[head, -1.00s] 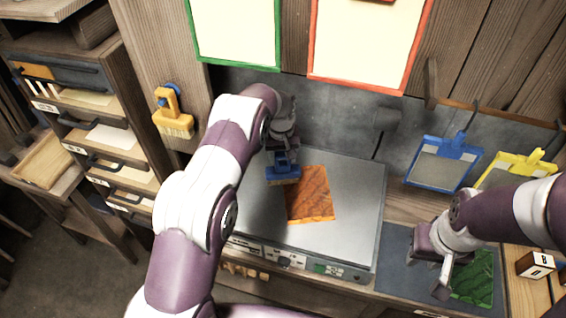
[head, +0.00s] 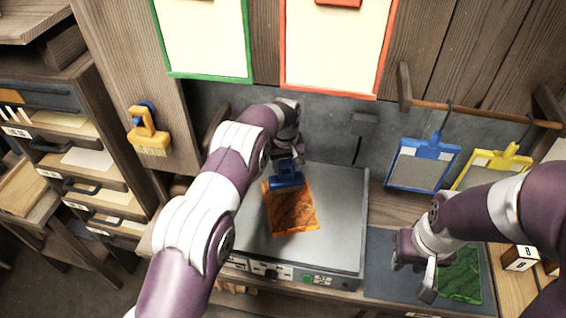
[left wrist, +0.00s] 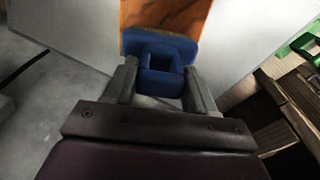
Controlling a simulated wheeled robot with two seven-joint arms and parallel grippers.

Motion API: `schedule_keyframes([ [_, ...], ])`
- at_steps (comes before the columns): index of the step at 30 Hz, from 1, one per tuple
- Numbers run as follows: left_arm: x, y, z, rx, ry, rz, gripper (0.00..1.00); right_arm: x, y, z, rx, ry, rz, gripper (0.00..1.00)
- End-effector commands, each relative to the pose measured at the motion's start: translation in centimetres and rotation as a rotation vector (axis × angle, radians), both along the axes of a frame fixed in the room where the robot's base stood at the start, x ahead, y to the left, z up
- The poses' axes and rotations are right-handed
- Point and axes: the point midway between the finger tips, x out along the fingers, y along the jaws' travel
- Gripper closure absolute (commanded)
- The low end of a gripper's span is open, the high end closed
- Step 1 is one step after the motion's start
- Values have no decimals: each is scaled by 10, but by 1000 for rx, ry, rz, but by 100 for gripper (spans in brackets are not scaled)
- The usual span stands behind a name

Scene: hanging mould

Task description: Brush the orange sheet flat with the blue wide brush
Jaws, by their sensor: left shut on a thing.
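The orange sheet (head: 291,210) lies on the grey metal plate (head: 340,215), with dark wavy marks across it. My left gripper (head: 286,165) is shut on the blue wide brush (head: 287,181), at the sheet's far edge. In the left wrist view the brush (left wrist: 160,60) sits between my left fingers (left wrist: 160,90) and covers the near part of the orange sheet (left wrist: 165,14). The brush's bristles are hidden, so contact with the sheet cannot be told. My right gripper (head: 413,277) is over the dark mat, beside a green sheet (head: 459,274); its fingers are not clear.
A yellow brush (head: 148,135) hangs on the wooden post at left. Blue (head: 422,165) and yellow (head: 490,168) framed screens hang from a rail at right. Green (head: 205,40) and red (head: 338,45) framed panels hang above. The plate is bare around the sheet.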

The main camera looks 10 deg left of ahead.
Motion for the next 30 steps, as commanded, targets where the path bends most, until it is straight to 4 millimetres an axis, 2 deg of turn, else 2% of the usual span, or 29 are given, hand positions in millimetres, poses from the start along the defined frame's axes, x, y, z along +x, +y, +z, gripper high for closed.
schedule_keyframes([
  [9,-12,31,-3,2,4,2,69,0,0,4,0,0,0,66],
  [14,-15,37,-5,2,6,1,69,0,0,5,0,0,0,66],
  [22,-25,63,-4,2,7,1,69,0,0,8,0,0,0,66],
  [30,-31,77,-3,2,7,1,69,0,0,9,0,0,0,66],
])
